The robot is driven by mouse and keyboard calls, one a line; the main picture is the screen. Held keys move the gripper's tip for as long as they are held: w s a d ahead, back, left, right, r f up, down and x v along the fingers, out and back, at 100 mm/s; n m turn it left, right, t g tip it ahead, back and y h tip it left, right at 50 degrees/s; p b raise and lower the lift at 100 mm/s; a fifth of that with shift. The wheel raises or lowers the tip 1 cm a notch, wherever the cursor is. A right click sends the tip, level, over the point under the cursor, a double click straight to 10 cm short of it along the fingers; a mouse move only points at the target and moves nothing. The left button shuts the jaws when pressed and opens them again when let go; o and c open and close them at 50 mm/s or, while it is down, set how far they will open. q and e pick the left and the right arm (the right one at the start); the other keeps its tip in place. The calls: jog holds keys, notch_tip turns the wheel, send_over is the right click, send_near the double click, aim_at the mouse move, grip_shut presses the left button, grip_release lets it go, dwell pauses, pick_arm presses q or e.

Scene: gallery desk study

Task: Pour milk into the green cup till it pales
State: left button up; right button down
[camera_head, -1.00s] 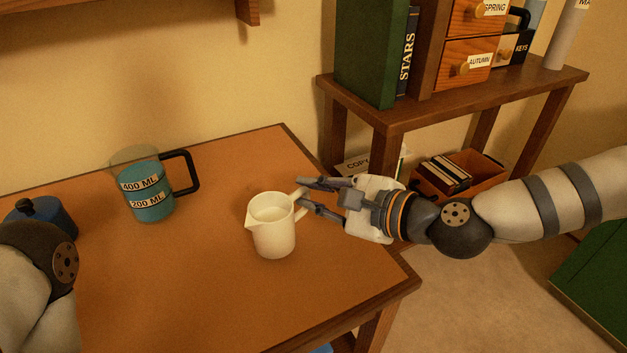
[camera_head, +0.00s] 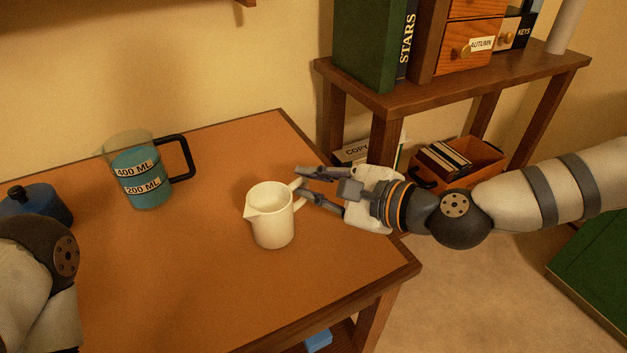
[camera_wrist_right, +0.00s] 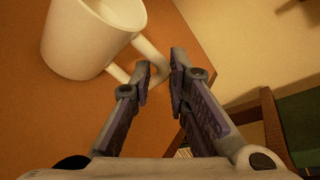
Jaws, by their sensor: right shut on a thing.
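A cream pitcher (camera_head: 270,224) stands upright on the desk, with its spout to the left and its handle to the right. My right gripper (camera_head: 301,183) is shut on the pitcher's handle from the right. The right wrist view shows the gripper's fingertips (camera_wrist_right: 160,72) at the handle of the pitcher (camera_wrist_right: 85,42). The pitcher's inside looks cream-coloured; I cannot tell milk from its wall. I see no green cup in either view. My left arm shows at the lower left, but its gripper is out of view.
A clear measuring jug (camera_head: 146,178) with blue-teal contents and a black handle stands left of the pitcher. A dark blue lidded pot (camera_head: 38,203) is at the far left, partly behind my left arm. Shelves (camera_head: 425,98) stand at the right. The desk (camera_head: 200,290) is bare in front.

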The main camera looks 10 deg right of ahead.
jog(key=shift+f, duration=0.1)
jog(key=c, duration=1.5)
grip_release()
jog(key=shift+o, duration=0.2)
jog(key=v, duration=0.7)
jog(key=shift+s+d, duration=0.15)
